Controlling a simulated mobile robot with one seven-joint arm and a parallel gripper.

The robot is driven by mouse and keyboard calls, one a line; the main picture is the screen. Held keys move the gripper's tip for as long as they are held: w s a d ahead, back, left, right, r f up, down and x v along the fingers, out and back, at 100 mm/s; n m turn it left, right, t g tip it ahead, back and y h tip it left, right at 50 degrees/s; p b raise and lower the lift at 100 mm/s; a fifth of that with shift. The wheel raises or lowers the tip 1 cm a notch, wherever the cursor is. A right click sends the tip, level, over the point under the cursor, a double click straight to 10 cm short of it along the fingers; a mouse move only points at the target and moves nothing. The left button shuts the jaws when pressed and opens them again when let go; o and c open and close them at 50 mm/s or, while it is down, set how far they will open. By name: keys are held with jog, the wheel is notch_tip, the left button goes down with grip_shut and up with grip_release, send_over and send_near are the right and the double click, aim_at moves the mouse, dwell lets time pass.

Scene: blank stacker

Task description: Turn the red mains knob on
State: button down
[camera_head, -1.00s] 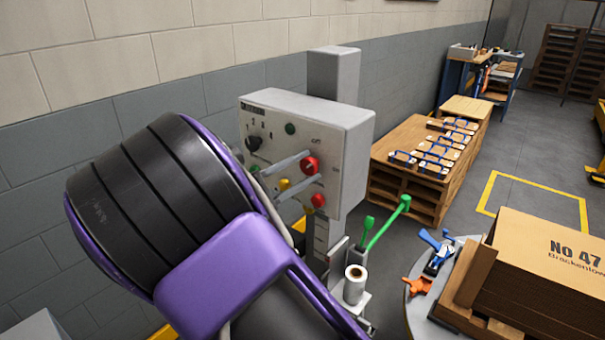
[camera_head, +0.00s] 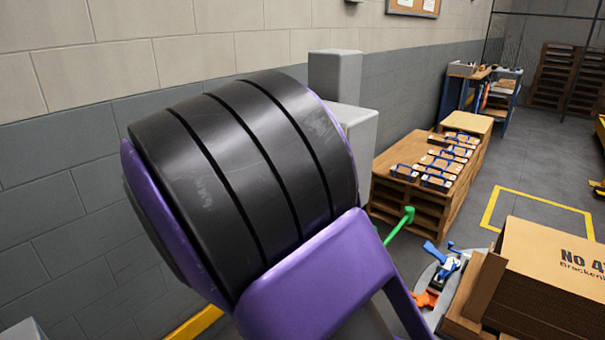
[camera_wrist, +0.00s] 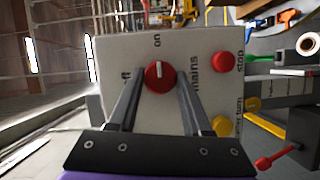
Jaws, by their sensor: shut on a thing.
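The red mains knob (camera_wrist: 160,79) is on the face of a light grey control panel (camera_wrist: 115,50) in the wrist view. Its white mark points up toward the "on" label; the "off" label is to its left, partly covered by a finger. My gripper (camera_wrist: 160,72) is shut on the knob, one finger on each side. In the head view my arm hides the knob, the gripper and the panel's face; only part of the panel's grey housing (camera_head: 356,128) shows.
A red stop button (camera_wrist: 223,62) and a yellow button (camera_wrist: 223,126) are right of the knob. A red-tipped lever (camera_wrist: 265,162) is at lower right. In the head view, a wooden pallet stack (camera_head: 390,205) and a carton (camera_head: 540,250) are to the right.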

dwell(0.5)
jog(key=shift+c, duration=1.7)
grip_release()
jog(key=p+v, duration=0.1)
jog(key=v, duration=1.6)
jog(key=shift+a, duration=0.25)
jog(key=shift+s+r, duration=0.1)
